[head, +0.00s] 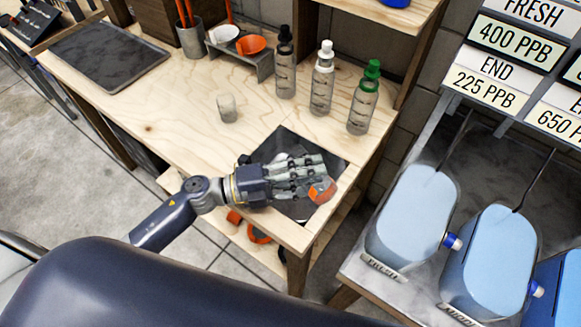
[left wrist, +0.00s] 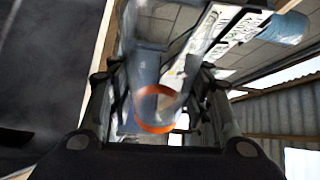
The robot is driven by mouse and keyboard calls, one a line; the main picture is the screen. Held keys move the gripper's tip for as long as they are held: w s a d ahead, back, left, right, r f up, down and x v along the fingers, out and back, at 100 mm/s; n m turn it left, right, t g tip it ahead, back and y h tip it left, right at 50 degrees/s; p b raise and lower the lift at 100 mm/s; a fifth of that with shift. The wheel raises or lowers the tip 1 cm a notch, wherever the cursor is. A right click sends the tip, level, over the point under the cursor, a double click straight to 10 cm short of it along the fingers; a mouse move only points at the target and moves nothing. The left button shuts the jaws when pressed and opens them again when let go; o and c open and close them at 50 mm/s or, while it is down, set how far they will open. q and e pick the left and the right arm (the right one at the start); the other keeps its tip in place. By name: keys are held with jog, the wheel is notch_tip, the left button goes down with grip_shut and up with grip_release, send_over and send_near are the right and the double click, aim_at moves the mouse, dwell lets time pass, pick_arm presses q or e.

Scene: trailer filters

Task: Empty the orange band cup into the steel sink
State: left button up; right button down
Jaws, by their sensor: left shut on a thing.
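The orange band cup (head: 321,190) is a clear cup with an orange ring. My left gripper (head: 308,178) is shut on it and holds it over the dark square sink (head: 332,150) set into the wooden bench. The cup looks tipped onto its side, with one end toward the right. In the left wrist view the cup (left wrist: 156,100) sits between the two fingers, its orange ring clear. Whether any liquid is in the cup I cannot tell. The arm and hand cover much of the sink. My right gripper is not in view.
Three bottles with black (head: 285,65), white (head: 323,80) and green (head: 364,98) caps stand behind the sink. A small clear cup (head: 227,108) stands on the bench (head: 180,100). Blue tanks (head: 415,220) stand on a separate table at the right.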

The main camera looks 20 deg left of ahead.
aim_at(302, 155)
pick_arm(q)
jog(key=shift+w+a+r+n+t+h+p, duration=0.25)
jog(key=shift+r+n, duration=0.25)
jog(key=shift+n, duration=0.45)
jog(key=shift+w+a+r+n+t+h+p, duration=0.15)
jog(key=shift+w+a+r+n+t+p, duration=0.3)
jog(key=shift+n, duration=0.5)
dwell(0.9)
jog(key=shift+w+a+r+n+t+p, duration=0.15)
jog(key=shift+a+r+n+t, duration=0.1)
jog(key=shift+n, duration=0.4)
jog(key=shift+w+a+r+n+t+p, duration=0.1)
jog(key=shift+w+r+n+t, duration=0.15)
jog(key=shift+n, duration=0.45)
jog(key=shift+w+a+r+n+t+p, duration=0.1)
jog(key=shift+a+r+n+t+p, duration=0.15)
jog(key=shift+n, duration=0.4)
dwell(0.8)
dwell(0.8)
jog(key=m, duration=0.1)
jog(key=s+d+f+m+g+b, duration=0.1)
jog(key=m, duration=0.2)
jog(key=shift+s+d+f+g+b, duration=0.2)
jog(key=shift+d+f+g+b, duration=0.05)
jog(key=shift+f+g+b, duration=0.1)
jog(key=shift+s+d+f+m, duration=0.15)
jog(key=shift+s+d+m, duration=0.05)
jog(key=shift+m, duration=0.4)
